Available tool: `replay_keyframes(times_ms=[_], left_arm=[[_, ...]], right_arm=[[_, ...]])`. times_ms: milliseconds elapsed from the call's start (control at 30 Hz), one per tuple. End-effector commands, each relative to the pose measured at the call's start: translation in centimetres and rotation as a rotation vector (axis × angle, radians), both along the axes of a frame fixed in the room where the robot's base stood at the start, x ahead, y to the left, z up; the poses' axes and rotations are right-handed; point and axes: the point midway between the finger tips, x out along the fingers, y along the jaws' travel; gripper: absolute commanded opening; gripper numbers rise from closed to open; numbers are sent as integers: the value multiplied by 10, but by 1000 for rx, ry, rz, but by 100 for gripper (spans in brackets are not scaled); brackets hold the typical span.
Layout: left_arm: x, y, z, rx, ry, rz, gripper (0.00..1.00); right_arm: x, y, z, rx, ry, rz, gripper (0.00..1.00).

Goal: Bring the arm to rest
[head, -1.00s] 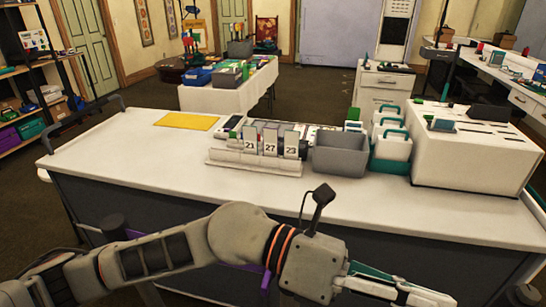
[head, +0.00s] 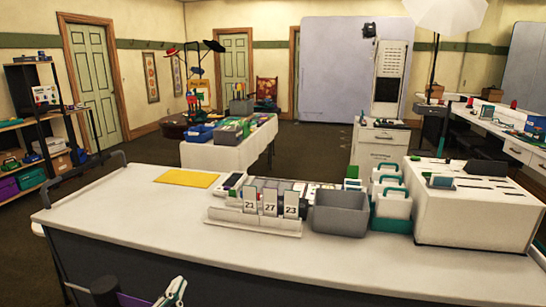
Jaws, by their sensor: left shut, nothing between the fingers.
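My left gripper (head: 174,291) shows at the bottom edge, left of centre, in front of the white-topped counter (head: 130,205). Its pale and teal fingers point upward and are shut with nothing between them. The rest of that arm is mostly cut off by the bottom edge. My right gripper is not in view.
On the counter are a yellow sheet (head: 187,178), a rack with number cards (head: 253,225), a grey bin (head: 340,216), white-and-teal caddies (head: 390,205) and a large white box (head: 465,220). The counter's left part is clear. A white-clothed table (head: 215,154) stands behind.

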Motion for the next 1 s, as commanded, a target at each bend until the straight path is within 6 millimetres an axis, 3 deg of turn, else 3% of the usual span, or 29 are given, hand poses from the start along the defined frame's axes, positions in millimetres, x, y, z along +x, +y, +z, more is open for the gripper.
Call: replay_keyframes(times_ms=[33, 100, 200, 300, 500, 800, 1000], left_arm=[[-13, 20, -29, -6, 88, 49, 0], [-33, 47, -64, -9, 204, 115, 0], [-65, 78, -105, -7, 350, 192, 0], [-94, 101, -133, 0, 461, 248, 0], [-141, 131, -169, 17, 620, 324, 0], [-200, 160, -203, 35, 798, 398, 0], [-186, 132, -230, -56, 763, 321, 0]], right_arm=[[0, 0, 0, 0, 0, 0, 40], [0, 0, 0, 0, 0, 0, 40], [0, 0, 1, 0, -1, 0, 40], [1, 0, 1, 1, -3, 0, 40], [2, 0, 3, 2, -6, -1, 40], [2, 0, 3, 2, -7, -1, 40], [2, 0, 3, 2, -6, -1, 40]])
